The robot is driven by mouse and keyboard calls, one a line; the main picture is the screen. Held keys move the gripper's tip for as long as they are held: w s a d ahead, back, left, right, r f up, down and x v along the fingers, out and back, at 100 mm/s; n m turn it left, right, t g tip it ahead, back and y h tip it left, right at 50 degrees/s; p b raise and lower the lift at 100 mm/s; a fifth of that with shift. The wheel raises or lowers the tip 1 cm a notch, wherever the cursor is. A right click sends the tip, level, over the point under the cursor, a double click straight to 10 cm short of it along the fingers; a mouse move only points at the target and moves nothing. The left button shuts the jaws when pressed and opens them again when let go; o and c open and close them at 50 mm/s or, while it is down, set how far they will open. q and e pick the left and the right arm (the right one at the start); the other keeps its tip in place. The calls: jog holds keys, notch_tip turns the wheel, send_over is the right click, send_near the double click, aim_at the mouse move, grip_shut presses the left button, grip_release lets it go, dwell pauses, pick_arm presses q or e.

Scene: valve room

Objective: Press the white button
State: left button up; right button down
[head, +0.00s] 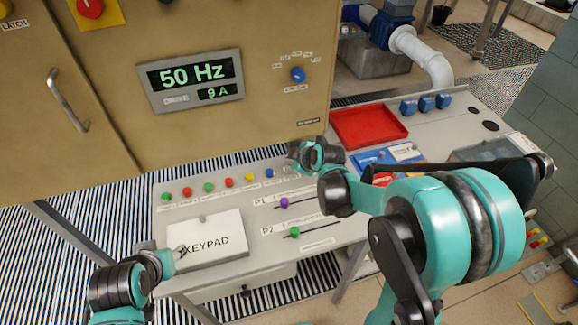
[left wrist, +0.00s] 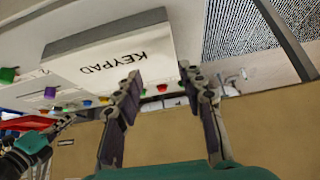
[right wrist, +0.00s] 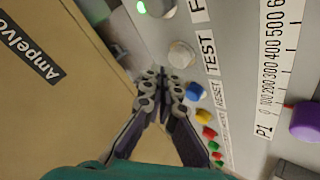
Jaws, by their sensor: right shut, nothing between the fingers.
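The white button (right wrist: 181,54) shows in the right wrist view as a pale round cap beside the TEST label, at the end of the button row. My right gripper (right wrist: 161,78) is shut and empty, its tips just short of the button in that picture; I cannot tell whether they touch. My left gripper (left wrist: 160,82) is open and empty near the keypad box (left wrist: 115,55). In the head view it is at the box's left front corner.
A blue button (right wrist: 195,91) is close beside my right fingertips, with yellow, red and green buttons further along. The purple slider knob (head: 284,203) and green slider knob (head: 295,232) are in front. The tan cabinet (head: 220,130) rises behind. A red tray (head: 370,126) is further right.

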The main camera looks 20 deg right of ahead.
pick_arm(q)
jog(key=shift+f, duration=0.1)
pick_arm(e)
jog(key=shift+f, duration=0.15)
pick_arm(q)
jog(key=shift+f+b, duration=0.3)
jog(key=shift+b, duration=0.05)
pick_arm(e)
jog(key=shift+f, duration=0.3)
pick_arm(q)
jog(key=shift+f+b, duration=0.4)
jog(key=shift+b, duration=0.05)
pick_arm(e)
jog(key=shift+f, duration=0.45)
pick_arm(q)
jog(key=shift+r, duration=0.1)
pick_arm(e)
jog(key=shift+r, duration=0.15)
pick_arm(q)
jog(key=shift+r+p, duration=0.6)
jog(key=shift+p, duration=0.15)
pick_arm(e)
jog(key=shift+r, duration=0.8)
notch_tip(320, 180, up, 5)
jog(key=p, duration=0.4)
pick_arm(q)
notch_tip(320, 180, up, 4)
jog(key=shift+f, duration=0.1)
